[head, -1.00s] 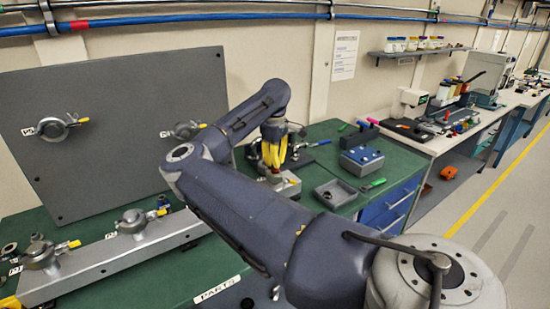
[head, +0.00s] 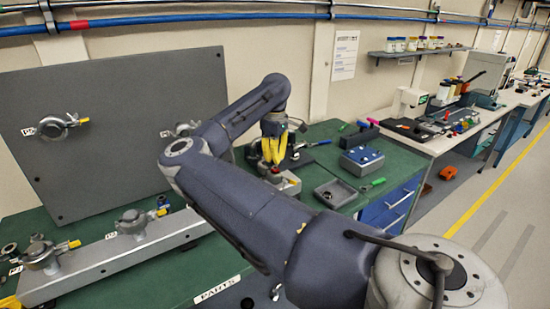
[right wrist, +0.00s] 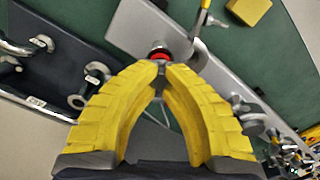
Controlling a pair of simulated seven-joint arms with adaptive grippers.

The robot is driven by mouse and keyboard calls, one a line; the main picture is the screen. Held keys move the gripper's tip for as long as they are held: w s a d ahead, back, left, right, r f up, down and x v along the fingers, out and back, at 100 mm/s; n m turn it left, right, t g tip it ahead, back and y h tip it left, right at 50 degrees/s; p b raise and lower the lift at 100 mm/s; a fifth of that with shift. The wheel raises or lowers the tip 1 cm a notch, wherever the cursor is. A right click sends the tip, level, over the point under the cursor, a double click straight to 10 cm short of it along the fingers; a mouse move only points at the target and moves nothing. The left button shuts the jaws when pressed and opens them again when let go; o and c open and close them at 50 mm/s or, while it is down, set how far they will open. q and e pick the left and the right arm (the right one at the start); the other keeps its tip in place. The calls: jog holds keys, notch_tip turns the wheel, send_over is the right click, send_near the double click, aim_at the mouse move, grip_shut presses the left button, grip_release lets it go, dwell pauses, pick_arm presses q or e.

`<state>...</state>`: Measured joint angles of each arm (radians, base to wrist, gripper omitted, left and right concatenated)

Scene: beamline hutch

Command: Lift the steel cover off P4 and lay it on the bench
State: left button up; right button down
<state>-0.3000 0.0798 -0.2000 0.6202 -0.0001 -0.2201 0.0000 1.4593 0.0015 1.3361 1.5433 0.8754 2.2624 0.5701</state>
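My right gripper (head: 274,172) is at the far side of the green bench (head: 340,150), pointing down. In the right wrist view its two yellow fingers curve inward until the tips (right wrist: 160,68) nearly meet. A small round steel part with a red ring (right wrist: 160,52), perhaps the cover on P4, shows right at the tips. I cannot tell whether they grip it. It sits at a long grey bar (right wrist: 135,25). My right arm hides much of this spot in the head view, and I cannot read a P4 label. My left gripper is out of view.
A grey panel (head: 130,95) with clamped ports stands at the left. A grey manifold (head: 110,265) with clamped ports lies before it. Right of the gripper are a grey tray (head: 325,198), a blue box (head: 361,160) and a green-handled tool (head: 372,185). Some bench between them is clear.

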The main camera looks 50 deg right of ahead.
jog(key=shift+r, duration=0.15)
jog(key=shift+r, duration=2.35)
